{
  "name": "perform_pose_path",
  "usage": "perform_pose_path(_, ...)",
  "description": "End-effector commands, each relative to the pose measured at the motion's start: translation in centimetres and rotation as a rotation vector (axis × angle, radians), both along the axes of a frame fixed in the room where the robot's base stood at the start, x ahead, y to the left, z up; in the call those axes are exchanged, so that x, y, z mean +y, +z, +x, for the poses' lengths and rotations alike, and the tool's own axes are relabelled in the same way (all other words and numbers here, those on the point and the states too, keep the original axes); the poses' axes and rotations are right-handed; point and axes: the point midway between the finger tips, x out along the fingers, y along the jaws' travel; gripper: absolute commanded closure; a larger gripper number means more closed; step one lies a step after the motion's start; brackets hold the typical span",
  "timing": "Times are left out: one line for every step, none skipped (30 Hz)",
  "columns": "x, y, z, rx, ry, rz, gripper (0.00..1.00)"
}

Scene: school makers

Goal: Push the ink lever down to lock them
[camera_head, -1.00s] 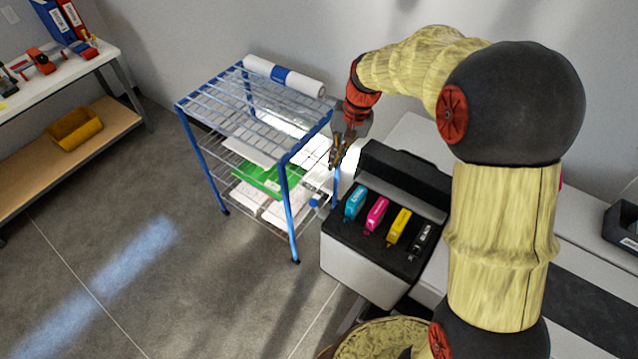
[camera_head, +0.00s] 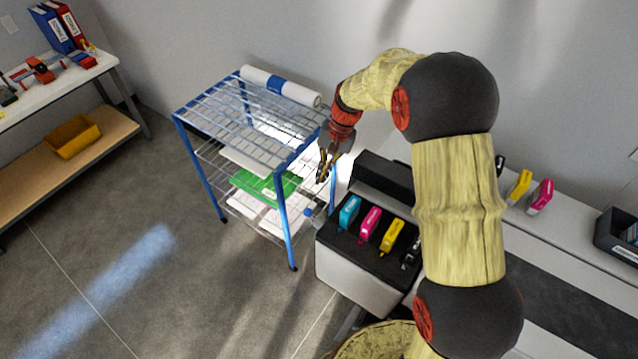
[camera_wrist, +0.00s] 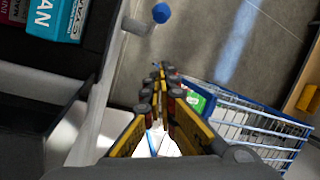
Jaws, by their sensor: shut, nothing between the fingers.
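The printer (camera_head: 352,277) stands right of the wire cart, with cyan (camera_head: 349,212), magenta (camera_head: 370,223), yellow (camera_head: 392,236) and black (camera_head: 410,252) ink cartridges in its top. My arm partly hides the black one. A small blue knob (camera_head: 308,211) shows at the printer's left side. In the wrist view the blue knob (camera_wrist: 161,12) sits at the end of a pale lever (camera_wrist: 136,26) beside the printer's edge. My gripper (camera_head: 321,178) points down behind and left of the cyan cartridge, above the knob and apart from it. In the wrist view its fingers (camera_wrist: 158,78) are together and empty.
The blue wire cart (camera_head: 283,215) with papers and a green folder (camera_head: 265,186) stands close to the left of my gripper. Spare yellow (camera_head: 519,187) and magenta (camera_head: 540,197) cartridges lie on the counter at right. Open floor lies further left.

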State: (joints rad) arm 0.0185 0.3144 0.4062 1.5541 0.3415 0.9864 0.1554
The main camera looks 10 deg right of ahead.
Motion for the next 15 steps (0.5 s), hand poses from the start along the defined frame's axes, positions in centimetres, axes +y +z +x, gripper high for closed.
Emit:
perform_pose_path(0.3, -0.9, -0.2, 0.004, 0.001, 0.0, 1.0)
perform_pose_path(0.4, -1.4, -0.2, 0.003, 0.001, -0.001, 1.0)
perform_pose_path(0.6, -2.1, -0.3, 0.004, 0.001, 0.001, 1.0)
perform_pose_path(0.8, -2.6, -0.3, 0.004, 0.001, 0.001, 1.0)
perform_pose_path(0.9, -3.2, -0.4, 0.003, 0.0, 0.0, 1.0)
perform_pose_path(1.2, -4.0, -0.5, 0.005, 0.0, 0.001, 1.0)
perform_pose_path(1.3, -4.6, -0.5, 0.004, 0.0, 0.001, 1.0)
perform_pose_path(1.5, -5.1, -0.5, 0.004, 0.0, 0.001, 1.0)
perform_pose_path(1.7, -5.9, -0.6, 0.003, 0.001, 0.0, 1.0)
perform_pose_path(1.9, -6.4, -0.6, 0.002, 0.001, -0.001, 1.0)
perform_pose_path(2.1, -7.0, -0.7, 0.003, 0.001, 0.0, 1.0)
perform_pose_path(2.3, -7.7, -0.8, 0.003, 0.0, 0.0, 1.0)
perform_pose_path(2.4, -8.2, -0.8, 0.003, 0.0, 0.0, 1.0)
perform_pose_path(2.6, -8.7, -0.9, 0.003, 0.0, 0.0, 1.0)
perform_pose_path(2.7, -7.7, -1.5, -0.002, 0.001, 0.001, 1.0)
